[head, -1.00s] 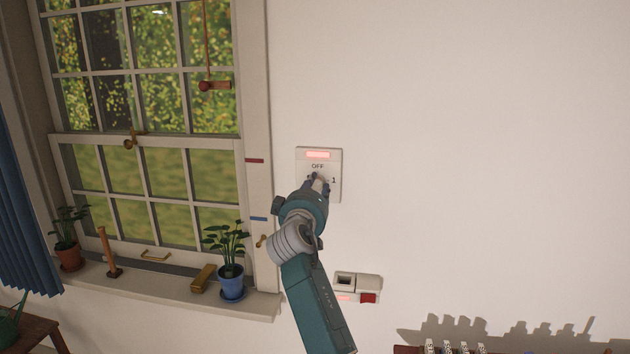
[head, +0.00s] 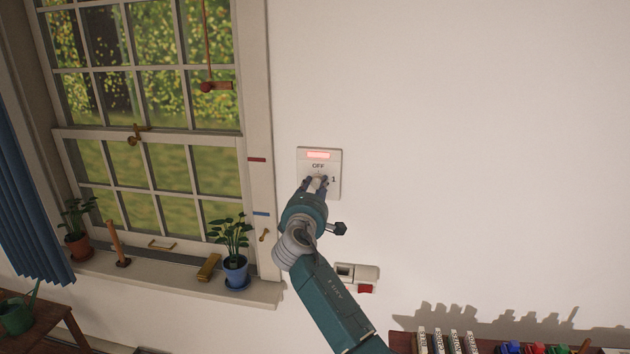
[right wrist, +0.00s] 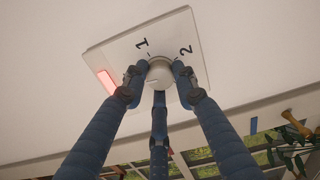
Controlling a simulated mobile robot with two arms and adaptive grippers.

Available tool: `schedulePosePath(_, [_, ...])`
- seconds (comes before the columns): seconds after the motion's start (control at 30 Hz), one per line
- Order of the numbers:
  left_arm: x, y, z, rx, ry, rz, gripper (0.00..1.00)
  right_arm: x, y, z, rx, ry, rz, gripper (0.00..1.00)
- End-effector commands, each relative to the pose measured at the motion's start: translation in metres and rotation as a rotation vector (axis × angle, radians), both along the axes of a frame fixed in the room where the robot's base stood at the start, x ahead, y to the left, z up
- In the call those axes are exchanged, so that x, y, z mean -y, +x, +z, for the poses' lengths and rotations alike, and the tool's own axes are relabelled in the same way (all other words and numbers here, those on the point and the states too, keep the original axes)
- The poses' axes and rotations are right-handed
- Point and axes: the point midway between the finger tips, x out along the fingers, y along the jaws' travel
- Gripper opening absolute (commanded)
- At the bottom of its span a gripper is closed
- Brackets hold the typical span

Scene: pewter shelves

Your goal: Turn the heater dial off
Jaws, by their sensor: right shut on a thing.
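The heater panel (head: 332,163) is a white plate on the wall right of the window. It has a lit red strip (head: 318,155) at its top, the word OFF below that and a 1 at the right. My right gripper (head: 317,183) is at the panel and hides most of the dial. In the right wrist view the round pale dial (right wrist: 159,73) sits between the fingers of my right gripper (right wrist: 160,80), which are shut on it. The 1 and 2 marks show there; the OFF mark does not. The dial's pointer is not clear. My left gripper is not in view.
A second wall fitting with a red switch (head: 365,288) is below the panel. A blue potted plant (head: 235,268) and a brass block (head: 208,267) stand on the sill (head: 170,287). Books (head: 447,342) are at the lower right. The wall right of the panel is clear.

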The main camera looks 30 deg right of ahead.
Motion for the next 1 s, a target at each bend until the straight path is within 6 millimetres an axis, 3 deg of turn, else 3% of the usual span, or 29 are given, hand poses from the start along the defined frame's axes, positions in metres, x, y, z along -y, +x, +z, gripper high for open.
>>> schedulePosePath(0.3, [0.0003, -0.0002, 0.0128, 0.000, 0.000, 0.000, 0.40, 0.0048, -0.0022, -0.0045, -0.086, -0.098, -0.012, 0.01])
schedulePosePath(0.87, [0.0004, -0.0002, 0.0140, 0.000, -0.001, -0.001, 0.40, 0.0056, -0.0023, -0.0036, -0.100, -0.119, -0.013, 0.01])
schedulePosePath(0.9, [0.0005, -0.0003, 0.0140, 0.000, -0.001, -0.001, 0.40, 0.0055, -0.0023, -0.0035, -0.100, -0.119, -0.013, 0.35])
schedulePosePath(0.97, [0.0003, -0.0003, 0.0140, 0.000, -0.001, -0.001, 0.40, 0.0051, -0.0021, -0.0031, -0.098, -0.119, -0.012, 0.47])
schedulePosePath(1.0, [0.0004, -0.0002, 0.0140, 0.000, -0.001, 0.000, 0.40, 0.0046, -0.0019, -0.0028, -0.098, -0.119, -0.011, 0.47])
